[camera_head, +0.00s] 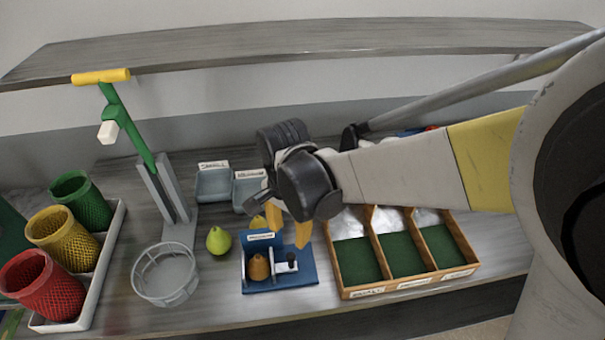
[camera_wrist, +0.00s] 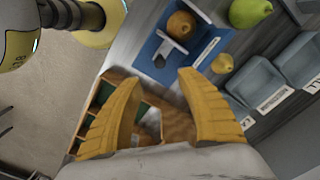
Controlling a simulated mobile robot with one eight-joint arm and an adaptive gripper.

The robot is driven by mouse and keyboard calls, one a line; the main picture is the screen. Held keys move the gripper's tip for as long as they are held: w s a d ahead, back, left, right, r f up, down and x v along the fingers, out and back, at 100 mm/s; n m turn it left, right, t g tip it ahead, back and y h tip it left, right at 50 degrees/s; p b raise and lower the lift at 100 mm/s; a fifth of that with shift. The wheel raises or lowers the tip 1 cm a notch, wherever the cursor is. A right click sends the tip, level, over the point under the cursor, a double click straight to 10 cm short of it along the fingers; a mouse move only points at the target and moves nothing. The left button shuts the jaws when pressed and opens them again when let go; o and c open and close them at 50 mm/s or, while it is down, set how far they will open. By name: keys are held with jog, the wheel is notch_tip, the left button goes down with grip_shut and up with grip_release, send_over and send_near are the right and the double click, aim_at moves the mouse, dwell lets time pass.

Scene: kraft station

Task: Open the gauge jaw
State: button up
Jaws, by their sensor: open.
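The gauge (camera_head: 280,283) is a blue base with an upright labelled plate and a pale slide carrying a black knob (camera_head: 292,261). A brown pear-like fruit (camera_head: 258,267) sits in it, left of the knob. The wrist view also shows the gauge (camera_wrist: 197,42), the fruit (camera_wrist: 181,25) and the knob (camera_wrist: 159,61). I cannot tell how far the jaw stands from the fruit. My gripper (camera_head: 288,238) is open and empty, its yellow fingers pointing down above and behind the gauge. In the wrist view the knob lies just beyond the gap between my fingertips (camera_wrist: 160,80).
A green pear (camera_head: 218,241) stands left of the gauge, and a small yellow one (camera_head: 258,222) behind it. A wooden tray (camera_head: 343,278) with green compartments is right.

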aim_at(292, 256)
notch_tip(292, 256, down, 11)
jog(key=b, duration=0.2)
jog(key=shift+r+b, duration=0.15)
jog(key=shift+b, duration=0.25)
jog(key=shift+d, duration=0.15)
grip_shut()
